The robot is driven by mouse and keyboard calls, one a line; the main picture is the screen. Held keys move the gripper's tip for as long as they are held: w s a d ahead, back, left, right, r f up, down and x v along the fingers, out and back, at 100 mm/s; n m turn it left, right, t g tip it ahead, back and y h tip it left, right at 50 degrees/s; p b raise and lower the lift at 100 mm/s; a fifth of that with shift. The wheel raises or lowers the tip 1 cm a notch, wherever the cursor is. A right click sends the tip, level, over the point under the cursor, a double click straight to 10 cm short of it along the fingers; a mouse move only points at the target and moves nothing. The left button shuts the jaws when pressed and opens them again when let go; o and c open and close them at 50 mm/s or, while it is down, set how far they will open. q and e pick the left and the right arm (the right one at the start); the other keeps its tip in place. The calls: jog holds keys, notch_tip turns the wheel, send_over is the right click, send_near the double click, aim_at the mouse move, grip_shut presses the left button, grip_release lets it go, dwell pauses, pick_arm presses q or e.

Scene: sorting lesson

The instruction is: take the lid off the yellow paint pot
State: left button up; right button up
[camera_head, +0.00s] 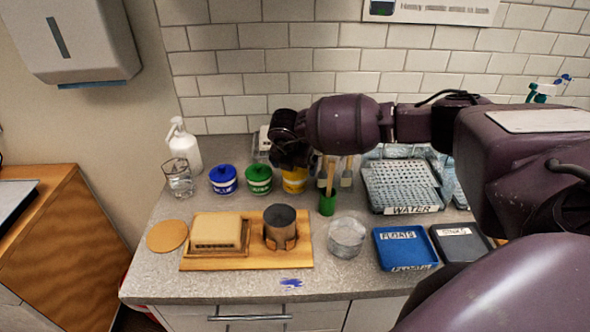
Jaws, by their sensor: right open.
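The yellow paint pot (294,182) stands on the worktop, at the right end of a row with the blue pot (223,182) and the green pot (259,182). The blue and green pots have lids in their own colours. My right gripper (289,157) is directly over the yellow pot, reaching in from the right. It is open, and its dark body hides the top of the yellow pot. I cannot tell whether the fingers touch the lid. My left gripper is not in view.
A green holder with brushes (327,204) stands just right of the yellow pot. A wooden board (200,263) with a dark-topped cylinder (280,222) lies in front. A glass (179,182), a white pump bottle (186,150), a clear tub (346,238) and a blue tray (404,248) stand around.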

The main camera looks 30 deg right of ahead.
jog(key=shift+f, duration=0.1)
jog(key=c, duration=0.8)
jog(key=shift+c, duration=0.2)
